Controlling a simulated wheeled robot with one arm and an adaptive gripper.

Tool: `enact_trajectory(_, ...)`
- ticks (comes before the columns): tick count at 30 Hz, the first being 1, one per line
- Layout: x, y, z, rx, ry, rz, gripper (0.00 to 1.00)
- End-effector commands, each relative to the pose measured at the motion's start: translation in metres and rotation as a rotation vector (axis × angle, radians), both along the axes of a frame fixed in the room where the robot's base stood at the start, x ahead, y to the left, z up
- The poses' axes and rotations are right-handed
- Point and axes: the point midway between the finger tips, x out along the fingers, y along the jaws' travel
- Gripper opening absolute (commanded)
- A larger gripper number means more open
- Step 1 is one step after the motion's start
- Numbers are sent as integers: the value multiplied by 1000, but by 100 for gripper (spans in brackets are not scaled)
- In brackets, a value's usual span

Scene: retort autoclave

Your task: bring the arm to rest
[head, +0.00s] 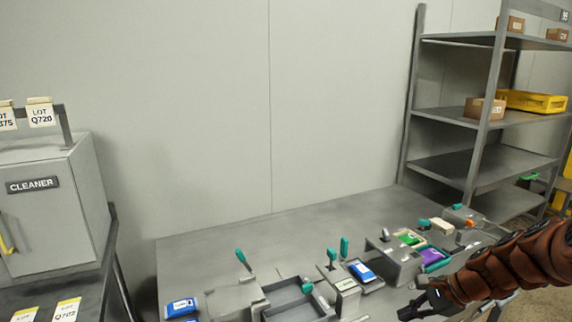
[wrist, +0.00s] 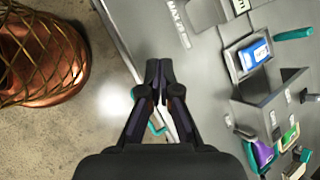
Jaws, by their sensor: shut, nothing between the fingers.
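My gripper (head: 414,308) is at the lower right of the head view, at the end of my brown-sleeved arm, by the front right part of the grey bench (head: 225,245). In the wrist view my gripper (wrist: 158,66) has its two black fingertips together, with nothing between them. It is over the bench's edge, with the floor on one side and the bench top (wrist: 125,20) on the other. A small teal piece (wrist: 156,128) shows partly behind the fingers.
A cleaner cabinet (head: 60,215) stands left, shelving (head: 480,165) right. A copper-coloured round object (wrist: 40,60) is beside the bench in the wrist view.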

Motion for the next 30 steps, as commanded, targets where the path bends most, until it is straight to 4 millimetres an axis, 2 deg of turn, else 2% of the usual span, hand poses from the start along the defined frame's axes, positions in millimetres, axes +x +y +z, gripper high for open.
enact_trajectory(1,-8,19,10,-32,-13,77,0)
enact_trajectory(6,-45,71,28,-129,-40,333,0)
enact_trajectory(12,-98,114,44,-240,-65,622,0)
enact_trajectory(15,-126,128,50,-296,-74,759,0)
enact_trajectory(21,-183,144,58,-402,-88,1022,0)
enact_trajectory(30,-263,139,64,-535,-87,1368,0)
